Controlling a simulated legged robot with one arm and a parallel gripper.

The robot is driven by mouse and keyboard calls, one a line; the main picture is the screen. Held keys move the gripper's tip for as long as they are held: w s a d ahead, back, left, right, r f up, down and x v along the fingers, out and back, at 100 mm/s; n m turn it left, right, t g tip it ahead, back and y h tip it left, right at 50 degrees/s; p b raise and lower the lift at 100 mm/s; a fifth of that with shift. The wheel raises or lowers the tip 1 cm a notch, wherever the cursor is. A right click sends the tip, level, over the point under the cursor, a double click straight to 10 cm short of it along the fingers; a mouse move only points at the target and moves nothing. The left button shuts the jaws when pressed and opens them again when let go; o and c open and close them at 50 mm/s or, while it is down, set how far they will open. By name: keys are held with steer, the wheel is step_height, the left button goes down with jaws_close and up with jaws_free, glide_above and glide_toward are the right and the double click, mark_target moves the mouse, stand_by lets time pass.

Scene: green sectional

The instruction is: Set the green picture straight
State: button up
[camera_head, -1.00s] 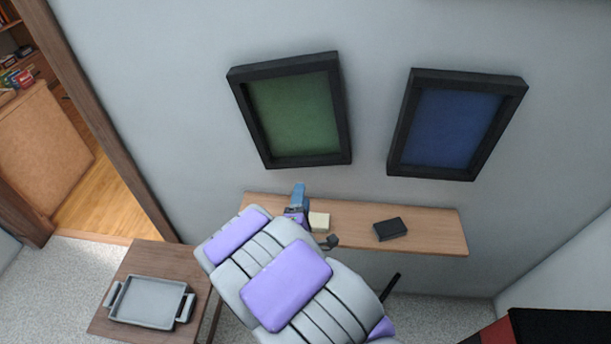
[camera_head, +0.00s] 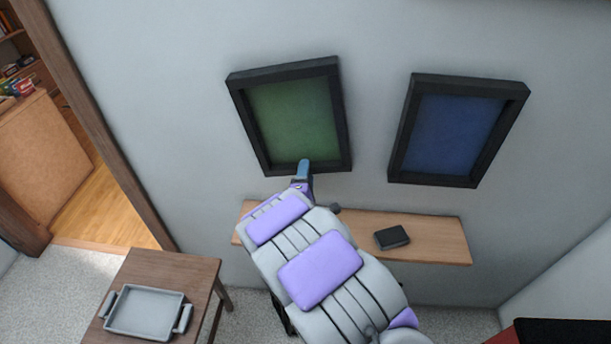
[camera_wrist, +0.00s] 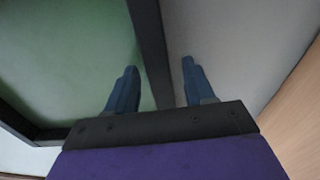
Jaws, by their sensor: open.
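The green picture (camera_head: 292,118) hangs on the grey wall in a thick black frame, left of centre in the head view. Its top edge rises toward the right and it looks tilted. My gripper (camera_head: 304,166) is in front of its lower edge. In the wrist view my gripper (camera_wrist: 159,72) is open, with two blue fingers apart. A black side of the frame runs between the fingers in that view, with the green panel (camera_wrist: 70,55) on the left and bare wall on the right. I cannot tell whether either finger touches the frame.
A blue picture (camera_head: 455,130) in a black frame hangs to the right. Below is a wooden shelf (camera_head: 435,240) with a black box (camera_head: 392,237). A brown table (camera_head: 185,275) with a grey tray (camera_head: 145,312) stands at lower left. Wall between the pictures is clear.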

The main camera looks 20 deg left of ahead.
steer(key=shift+f, duration=0.1)
jaws_close()
stand_by(0.5)
